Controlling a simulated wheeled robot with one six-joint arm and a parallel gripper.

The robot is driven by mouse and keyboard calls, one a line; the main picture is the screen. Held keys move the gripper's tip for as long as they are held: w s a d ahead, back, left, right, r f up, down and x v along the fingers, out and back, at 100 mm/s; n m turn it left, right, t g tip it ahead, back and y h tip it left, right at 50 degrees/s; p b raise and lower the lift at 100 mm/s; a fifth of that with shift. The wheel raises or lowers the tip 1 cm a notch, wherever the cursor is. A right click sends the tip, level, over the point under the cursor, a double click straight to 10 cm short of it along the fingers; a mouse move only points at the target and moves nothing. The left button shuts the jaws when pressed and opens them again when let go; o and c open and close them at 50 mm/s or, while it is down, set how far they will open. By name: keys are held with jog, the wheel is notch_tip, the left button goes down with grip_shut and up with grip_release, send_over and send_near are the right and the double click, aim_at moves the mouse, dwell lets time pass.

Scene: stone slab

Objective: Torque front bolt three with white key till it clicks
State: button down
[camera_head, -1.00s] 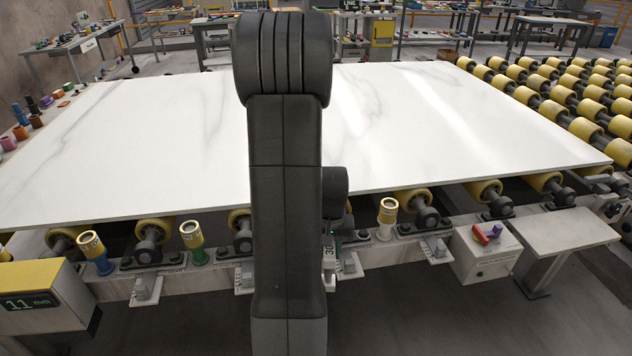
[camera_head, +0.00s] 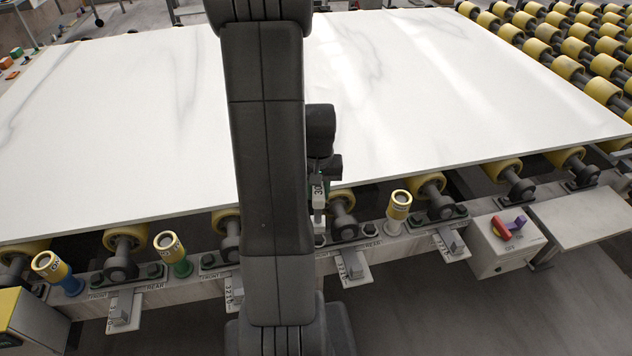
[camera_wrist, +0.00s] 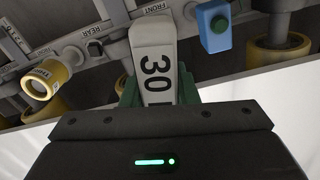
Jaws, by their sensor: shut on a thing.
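The white key (camera_wrist: 152,62), a pale body marked "30", is held in my gripper (camera_wrist: 158,96) in the wrist view, with green finger parts on both sides. In the head view my gripper (camera_head: 323,172) and the key (camera_head: 318,193) show just right of my arm, in front of the slab edge. The key's far end is over the rail by a roller bracket. My arm partly covers that spot, and I cannot tell whether the key is on a bolt. FRONT and REAR labels mark the rail (camera_wrist: 75,42) near the brackets.
A white slab (camera_head: 440,90) lies on yellow rollers behind the rail. Yellow-collared pieces with blue (camera_head: 50,268), green (camera_head: 172,250) and white (camera_head: 399,207) bodies stand along the rail. A switch box (camera_head: 500,247) and a small table (camera_head: 585,222) are at the right.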

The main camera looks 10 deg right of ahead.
jog(key=shift+s, duration=0.1)
jog(key=shift+f+b, duration=0.4)
jog(key=shift+b, duration=0.05)
jog(key=b, duration=0.4)
send_over(318, 222)
jog(key=shift+w+f, duration=0.15)
jog(key=shift+f, duration=0.95)
jog(key=shift+w+f, duration=0.15)
jog(key=shift+f, duration=0.95)
jog(key=shift+f+b, duration=0.6)
jog(key=shift+f, duration=0.15)
